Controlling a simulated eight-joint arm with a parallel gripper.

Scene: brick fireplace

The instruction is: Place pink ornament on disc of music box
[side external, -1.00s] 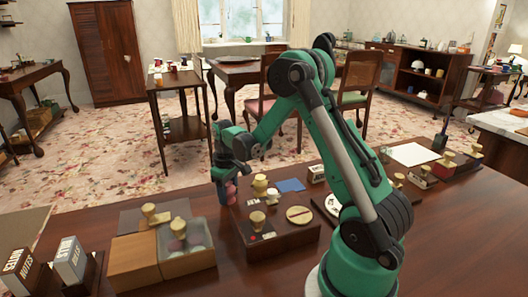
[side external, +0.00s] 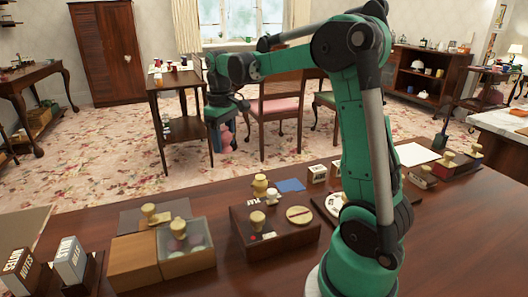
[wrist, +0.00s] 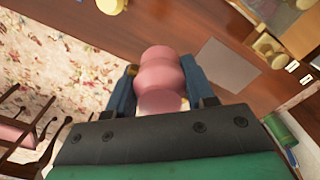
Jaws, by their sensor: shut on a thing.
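My gripper (side external: 222,128) is shut on the pink ornament (side external: 228,138), a rounded, stacked shape, and holds it well above the table level. The wrist view shows the pink ornament (wrist: 160,75) between the two blue fingers of my gripper (wrist: 159,82). The likely music box (side external: 283,243) is a dark brown box on the table, below and to the right of my gripper in the side view. A round pale disc (side external: 299,214) with a line across it lies on its top. I cannot make out the disc in the wrist view.
Yellow knobbed pieces (side external: 258,219) and a small white cup (side external: 272,196) stand on or by the dark box. A wooden box with a clear-sided compartment (side external: 187,259) is left of it. A grey sheet (side external: 134,220) and blue sheet (side external: 291,185) lie behind.

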